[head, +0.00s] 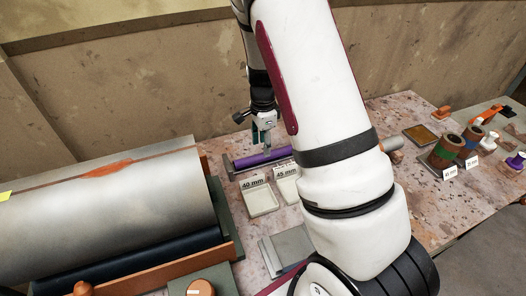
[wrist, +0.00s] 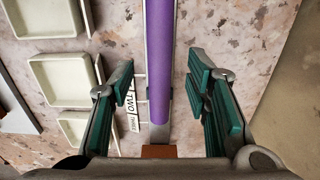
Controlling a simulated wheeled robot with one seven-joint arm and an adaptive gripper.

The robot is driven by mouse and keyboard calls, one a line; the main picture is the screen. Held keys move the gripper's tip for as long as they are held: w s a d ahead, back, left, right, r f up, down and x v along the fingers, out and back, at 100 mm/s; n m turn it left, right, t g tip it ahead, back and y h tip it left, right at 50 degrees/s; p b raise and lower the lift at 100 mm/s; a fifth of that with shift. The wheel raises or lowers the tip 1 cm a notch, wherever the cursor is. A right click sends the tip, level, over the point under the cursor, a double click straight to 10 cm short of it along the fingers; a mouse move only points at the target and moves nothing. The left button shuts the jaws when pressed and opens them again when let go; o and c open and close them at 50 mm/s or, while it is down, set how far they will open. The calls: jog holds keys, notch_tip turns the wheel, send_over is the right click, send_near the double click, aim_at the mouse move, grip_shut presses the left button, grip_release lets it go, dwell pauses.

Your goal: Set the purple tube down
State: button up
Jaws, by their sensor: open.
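The purple tube (head: 262,158) lies level on a narrow grey holder (head: 231,173) on the table, behind the small pale trays. In the wrist view the purple tube (wrist: 158,60) runs from the top edge down the middle, and its near end shows above a grey strip and a brown block (wrist: 158,151). My gripper (wrist: 160,84) is open, with one green-padded finger on each side of the tube and a gap on both sides. In the head view my gripper (head: 263,136) is just above the tube, and my arm hides part of the table.
Pale trays (head: 262,203) marked 40 mm and 45 mm stand in front of the tube. A large grey pipe (head: 110,210) on a cradle fills the left. Brown cylinders (head: 446,150) and small parts stand at the right. A wall (head: 140,85) rises behind the table.

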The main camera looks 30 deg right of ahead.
jog(key=s+a+r+n+t+y, duration=0.1)
jog(key=s+a+r+n, duration=0.15)
jog(key=r, duration=0.55)
jog(key=s+a+r+n, duration=0.1)
jog(key=a+r+n, duration=0.15)
jog(key=r, duration=0.55)
jog(key=s+a+r+n+t, duration=0.1)
jog(key=s+a+r+n, duration=0.2)
jog(key=s, duration=0.4)
jog(key=s+a+r+n+t, duration=0.1)
jog(key=s+a+r+n, duration=0.2)
jog(key=s+r+n, duration=0.2)
jog(key=s+a+r+n+t+h, duration=0.1)
jog(key=s+a+r+n+t, duration=0.1)
jog(key=s+n, duration=0.5)
notch_tip(320, 180, up, 2)
jog(key=shift+s+a, duration=0.5)
jog(key=shift+s, duration=0.3)
